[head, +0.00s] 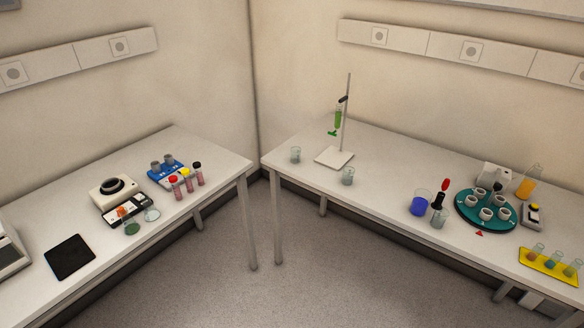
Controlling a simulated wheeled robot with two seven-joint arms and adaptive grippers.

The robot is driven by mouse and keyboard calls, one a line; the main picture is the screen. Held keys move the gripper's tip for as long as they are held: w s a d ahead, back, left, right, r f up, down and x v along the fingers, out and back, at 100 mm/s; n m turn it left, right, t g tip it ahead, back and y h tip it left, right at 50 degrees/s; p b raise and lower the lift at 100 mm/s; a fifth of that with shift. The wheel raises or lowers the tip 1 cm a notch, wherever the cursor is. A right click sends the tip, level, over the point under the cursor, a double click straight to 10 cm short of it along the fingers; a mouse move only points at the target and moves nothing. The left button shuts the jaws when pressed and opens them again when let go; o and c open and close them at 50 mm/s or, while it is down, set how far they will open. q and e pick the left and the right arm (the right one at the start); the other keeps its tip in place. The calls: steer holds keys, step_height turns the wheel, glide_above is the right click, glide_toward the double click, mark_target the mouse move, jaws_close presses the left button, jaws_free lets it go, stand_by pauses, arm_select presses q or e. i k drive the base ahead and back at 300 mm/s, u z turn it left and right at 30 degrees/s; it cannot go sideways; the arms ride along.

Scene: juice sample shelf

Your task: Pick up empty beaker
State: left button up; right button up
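Three small clear beakers that look empty stand on the right table (385,205). One beaker (295,155) is near its left end, left of the stand. Another beaker (347,176) is at the front right of the stand's base. The third glass vessel (439,219) is beside a dark bottle with a red top. A larger beaker (420,203) holds blue liquid. Neither of my grippers is in view.
A stand (334,158) holds a green-filled tube upright. A teal round rack (465,217) and a yellow tray (535,262) with coloured beakers are at right. The left table (200,215) holds a black tablet (70,257), devices and tubes. A floor gap separates the tables.

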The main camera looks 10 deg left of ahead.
mark_target(296, 151)
steer(key=u, duration=0.85)
steer(key=i, duration=2)
steer(key=z, duration=0.7)
